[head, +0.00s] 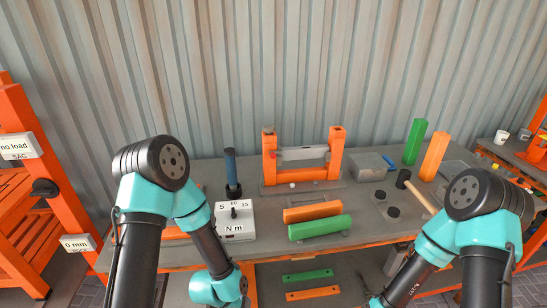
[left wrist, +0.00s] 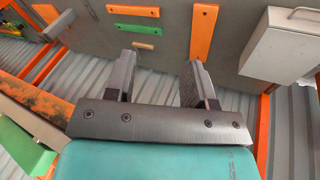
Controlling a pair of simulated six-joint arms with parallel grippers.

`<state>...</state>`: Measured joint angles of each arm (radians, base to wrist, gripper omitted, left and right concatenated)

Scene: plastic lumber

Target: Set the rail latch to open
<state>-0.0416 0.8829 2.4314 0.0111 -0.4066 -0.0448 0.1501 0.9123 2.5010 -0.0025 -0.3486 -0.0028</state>
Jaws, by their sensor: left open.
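An orange frame (head: 269,160) with two posts stands on the table at the back middle, and a grey rail (head: 302,154) spans between the posts. No separate part that is clearly the rail latch can be made out, and I cannot tell its setting. A small white round piece (head: 292,185) sits at the foot of the frame. My left gripper (left wrist: 158,75) shows in the left wrist view with its two dark fingers apart and nothing between them. It is out of sight in the head view. My right arm comes in from the right, but its gripper is outside the picture.
A torque box (head: 235,221) and a blue-handled tool (head: 231,172) stand left of the frame. Orange (head: 312,211) and green (head: 319,228) bars lie in front of it. A mallet (head: 418,190), dark discs, and upright green (head: 414,142) and orange (head: 433,157) posts are to the right.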

